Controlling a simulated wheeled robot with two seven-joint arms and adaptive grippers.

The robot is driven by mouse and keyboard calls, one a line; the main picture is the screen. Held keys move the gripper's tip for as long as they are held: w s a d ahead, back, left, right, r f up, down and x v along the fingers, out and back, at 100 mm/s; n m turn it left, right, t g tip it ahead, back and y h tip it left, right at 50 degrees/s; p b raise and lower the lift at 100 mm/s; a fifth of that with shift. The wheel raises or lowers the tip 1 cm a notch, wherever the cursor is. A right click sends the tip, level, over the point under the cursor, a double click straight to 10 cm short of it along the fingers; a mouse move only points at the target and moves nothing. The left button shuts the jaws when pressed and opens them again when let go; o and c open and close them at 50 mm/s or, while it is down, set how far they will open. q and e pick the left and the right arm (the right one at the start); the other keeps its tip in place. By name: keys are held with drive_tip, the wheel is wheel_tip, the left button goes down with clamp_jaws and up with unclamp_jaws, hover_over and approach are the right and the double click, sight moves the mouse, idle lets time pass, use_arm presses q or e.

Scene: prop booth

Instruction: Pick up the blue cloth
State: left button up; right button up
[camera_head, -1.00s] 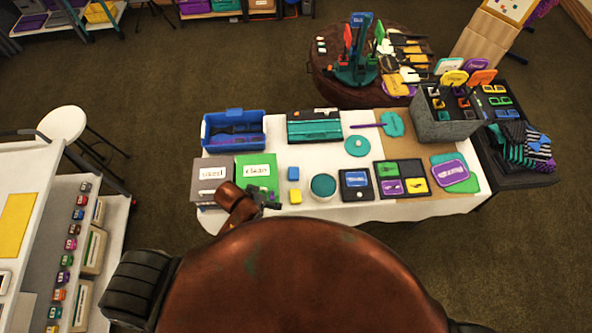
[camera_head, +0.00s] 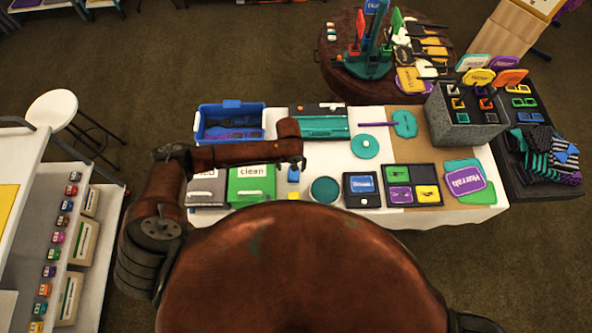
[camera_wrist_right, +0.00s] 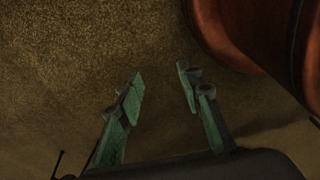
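A small blue folded piece, seemingly the blue cloth (camera_head: 293,175), lies on the white-covered table in the head view, just right of the green "clean" box. My left arm reaches in from the left. My left gripper (camera_head: 297,163) hangs over the table at the far edge of the blue cloth, partly covering it. Its fingers are too small to tell open from shut, and I cannot tell whether it touches the cloth. In the right wrist view my right gripper (camera_wrist_right: 160,88) has its fingers apart and empty, over the brown floor.
The green "clean" box (camera_head: 251,184) and a grey box (camera_head: 205,189) stand left of the cloth. A yellow piece (camera_head: 293,196) lies nearer to me, and a teal round container (camera_head: 324,190) is to the right. A blue bin (camera_head: 200,128) and a teal case (camera_head: 320,127) are behind.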

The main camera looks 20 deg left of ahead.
sight(294, 173)
use_arm(q)
drive_tip(key=shift+w+a+f, duration=0.15)
drive_tip(key=shift+w+a, duration=0.1)
drive_tip(key=shift+w, duration=0.05)
drive_tip(key=shift+f, duration=0.35)
drive_tip(key=shift+w+d+f, duration=0.1)
drive_tip(key=shift+d+f, duration=0.15)
drive_tip(key=shift+f, duration=0.6)
drive_tip(key=f, duration=0.4)
drive_tip(key=shift+d+f, duration=0.2)
drive_tip(key=shift+d, duration=0.2)
drive_tip(key=shift+f, duration=0.3)
drive_tip(key=c, duration=1.1)
use_arm(e)
drive_tip(key=shift+s+d, duration=0.15)
drive_tip(key=shift+s, duration=0.55)
